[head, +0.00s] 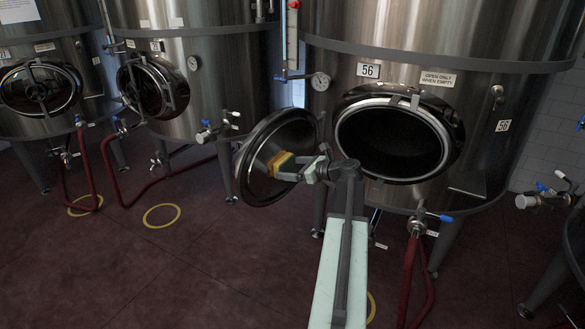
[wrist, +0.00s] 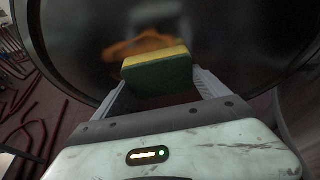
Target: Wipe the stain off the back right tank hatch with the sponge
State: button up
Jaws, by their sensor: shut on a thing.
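The open hatch door (head: 252,180) hangs swung out to the left of tank 56, with its dark face towards my arm. An orange-brown stain (wrist: 140,44) shows on that face in the wrist view, just beyond the sponge. The sponge (wrist: 158,72) is yellow on top and green on the side facing me; it also shows in the head view (head: 284,165). My gripper (head: 303,170) is shut on the sponge, holding it close to the door over the stain's area. I cannot tell whether the sponge touches the door. The sponge hides the lower part of the stain.
Tank 56 (head: 420,45) stands at the right with its round hatch opening (head: 390,140) uncovered. Two more steel tanks stand at the left. Red hoses (head: 408,270) and valves (head: 420,222) sit low around them. The floor (head: 150,270) at front left is clear.

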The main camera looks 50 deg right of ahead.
aim_at(282, 165)
jog(key=shift+s+a, duration=0.2)
jog(key=shift+a, duration=1.75)
jog(key=shift+s+a, duration=0.2)
jog(key=shift+a, duration=1.7)
notch_tip(282, 165, up, 3)
jog(key=p, duration=0.3)
jog(key=shift+d+f, duration=0.1)
jog(key=shift+d, duration=0.1)
jog(key=shift+w+d, duration=0.2)
jog(key=shift+d, duration=0.7)
jog(key=shift+w+d, duration=0.2)
jog(key=shift+d, duration=0.7)
jog(key=shift+c, duration=0.6)
jog(key=shift+w+d, duration=0.2)
jog(key=shift+d, duration=1.75)
jog(key=shift+d, duration=0.1)
jog(key=d, duration=0.3)
jog(key=shift+w+d, duration=0.1)
jog(key=shift+d, duration=0.2)
